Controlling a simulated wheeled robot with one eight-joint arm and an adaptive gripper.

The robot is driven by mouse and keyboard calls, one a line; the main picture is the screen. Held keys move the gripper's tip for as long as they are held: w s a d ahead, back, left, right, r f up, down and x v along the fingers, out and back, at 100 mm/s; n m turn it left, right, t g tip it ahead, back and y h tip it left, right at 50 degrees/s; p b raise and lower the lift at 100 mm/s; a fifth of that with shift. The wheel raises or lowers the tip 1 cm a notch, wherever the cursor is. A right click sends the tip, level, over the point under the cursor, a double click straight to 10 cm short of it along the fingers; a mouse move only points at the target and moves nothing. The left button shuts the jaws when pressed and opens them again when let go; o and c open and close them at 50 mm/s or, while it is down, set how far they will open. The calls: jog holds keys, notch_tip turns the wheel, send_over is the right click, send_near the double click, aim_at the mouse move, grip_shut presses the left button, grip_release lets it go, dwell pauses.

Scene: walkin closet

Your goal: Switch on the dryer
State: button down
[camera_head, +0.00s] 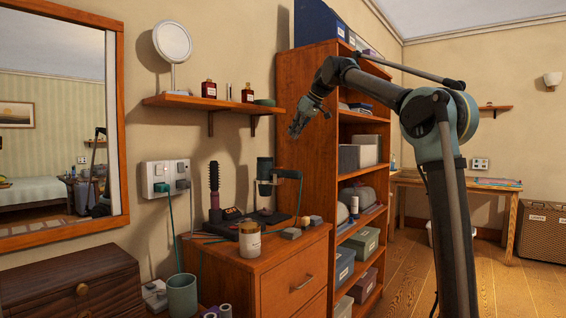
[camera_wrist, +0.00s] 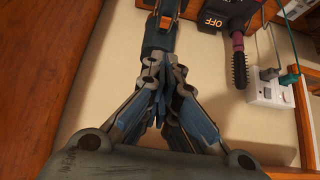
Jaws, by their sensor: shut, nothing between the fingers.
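The dryer (camera_head: 265,182) looks like a dark teal hand-held hair dryer standing upright in a holder on the wooden dresser top, its side handle pointing right. In the wrist view, a teal and dark body, which looks like the dryer (camera_wrist: 158,32), shows beyond my fingertips. My gripper (camera_head: 296,128) is shut and empty, above and to the right of the dryer, in front of the shelf unit. In the wrist view, the fingers of my gripper (camera_wrist: 160,85) meet. A dark panel reading "OFF" (camera_wrist: 212,21) is beside the dryer. The dryer's own switch cannot be made out.
A round brush (camera_head: 214,186) stands left of the dryer; a jar (camera_head: 250,239) is in front. A wall outlet (camera_head: 160,180) holds plugs and a green cord. A wooden shelf (camera_head: 212,103) with bottles hangs above. The tall shelf unit (camera_head: 310,80) stands right.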

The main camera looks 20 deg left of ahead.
jog(key=shift+w+a+r, duration=0.1)
jog(key=shift+a+r, duration=0.15)
jog(key=shift+a, duration=0.3)
jog(key=x, duration=1)
jog(key=shift+a, duration=0.1)
notch_tip(320, 180, down, 3)
jog(key=shift+r, duration=0.1)
jog(key=shift+d+f, duration=0.25)
jog(key=shift+f, duration=0.3)
